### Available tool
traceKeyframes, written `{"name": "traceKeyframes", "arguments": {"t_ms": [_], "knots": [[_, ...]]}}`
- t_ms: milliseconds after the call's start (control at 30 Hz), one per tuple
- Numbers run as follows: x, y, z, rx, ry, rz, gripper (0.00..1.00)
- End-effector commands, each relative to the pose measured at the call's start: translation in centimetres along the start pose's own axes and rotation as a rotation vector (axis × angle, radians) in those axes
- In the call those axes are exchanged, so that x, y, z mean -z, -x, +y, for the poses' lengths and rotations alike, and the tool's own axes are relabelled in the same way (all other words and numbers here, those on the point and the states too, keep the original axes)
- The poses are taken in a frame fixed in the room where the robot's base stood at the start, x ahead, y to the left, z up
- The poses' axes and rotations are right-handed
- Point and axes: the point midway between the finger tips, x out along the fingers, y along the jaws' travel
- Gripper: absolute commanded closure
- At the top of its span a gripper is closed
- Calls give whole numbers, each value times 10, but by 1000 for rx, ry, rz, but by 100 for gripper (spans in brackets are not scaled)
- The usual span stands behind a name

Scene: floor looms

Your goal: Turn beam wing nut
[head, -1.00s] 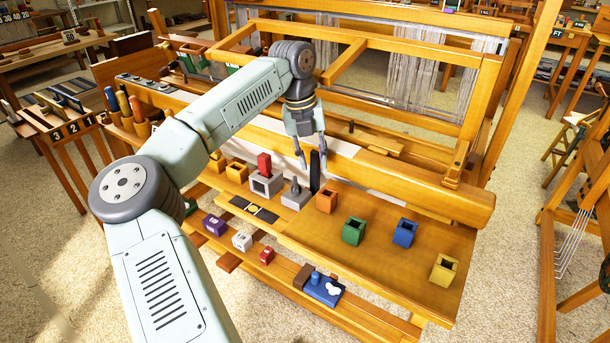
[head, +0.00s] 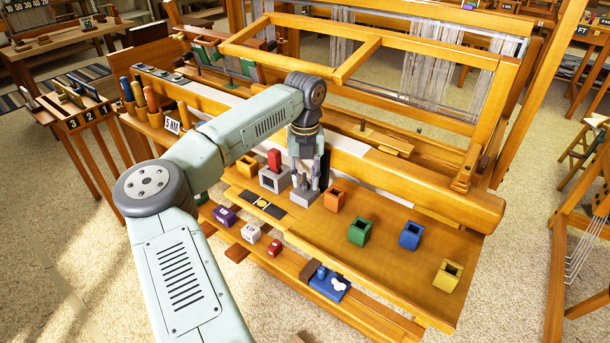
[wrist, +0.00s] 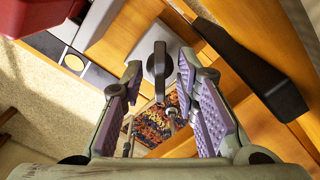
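A dark grey wing nut (wrist: 159,70) stands on a pale grey block (wrist: 178,44) in the wrist view. It shows as a narrow upright wing with a rounded base. The grey block (head: 303,197) also shows in the head view, where my gripper largely hides the nut. My gripper (head: 306,183) points down just above the block. In the wrist view my gripper (wrist: 159,76) is open, its purple-padded fingers on either side of the nut with gaps on both sides. Contact is not visible. A black bar (wrist: 255,65) stands close beside the right finger.
A grey box with a red block (head: 274,160) stands left of the nut's block. Orange, green, blue and yellow cups (head: 410,236) stand to the right on the wooden shelf (head: 385,262). The loom's beam (head: 430,197) runs close behind. The shelf is bare between the cups.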

Motion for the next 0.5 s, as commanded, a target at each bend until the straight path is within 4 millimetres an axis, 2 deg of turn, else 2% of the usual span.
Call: {"name": "traceKeyframes", "arguments": {"t_ms": [167, 500], "knots": [[0, 0, 0, 0, 0, 0, 73], [0, 0, 0, 0, -1, 0, 96]]}}
